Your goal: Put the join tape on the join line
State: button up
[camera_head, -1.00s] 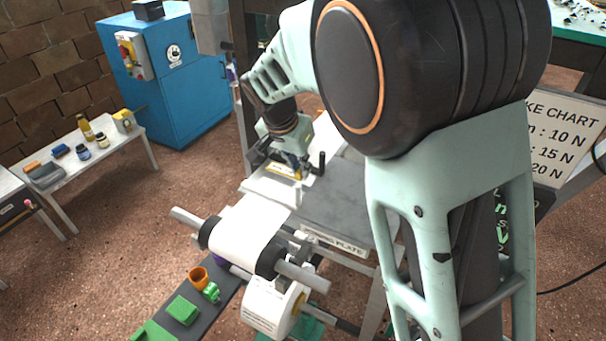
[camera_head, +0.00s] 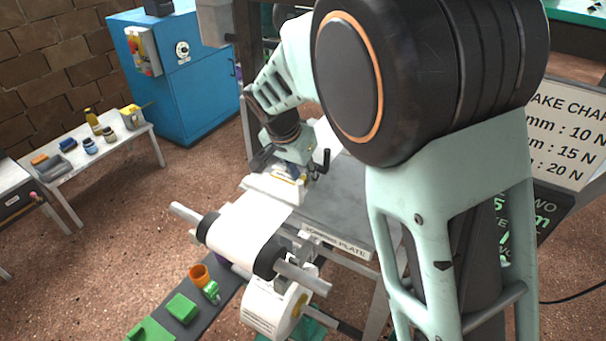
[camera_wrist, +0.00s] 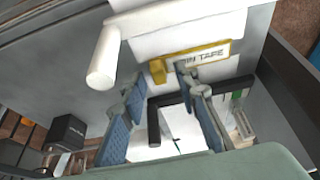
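The join tape (camera_wrist: 206,55) shows in the wrist view as a yellow-edged strip with a partly covered "TAPE" label and a yellow tab (camera_wrist: 158,71) at its left end. It lies against a white surface just beyond my fingertips. My gripper (camera_wrist: 160,82) is open, its two blue-padded fingers apart. The tab appears between and just beyond the fingertips; contact cannot be told. In the head view my gripper (camera_head: 292,174) is low over the far end of the grey splice plate (camera_head: 335,210), with a little yellow under it. I cannot make out the join line.
White paper runs over a roller (camera_head: 240,243) in front of the plate. A white roll (camera_head: 272,308) hangs below. Green blocks and an orange cup (camera_head: 198,275) sit on a dark strip at the lower left. A black-handled crank (camera_head: 322,162) stands close beside my gripper.

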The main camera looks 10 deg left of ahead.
jog(key=shift+r, duration=0.25)
jog(key=v, duration=1.1)
jog(key=shift+r, duration=0.4)
jog(key=shift+s+a, duration=0.1)
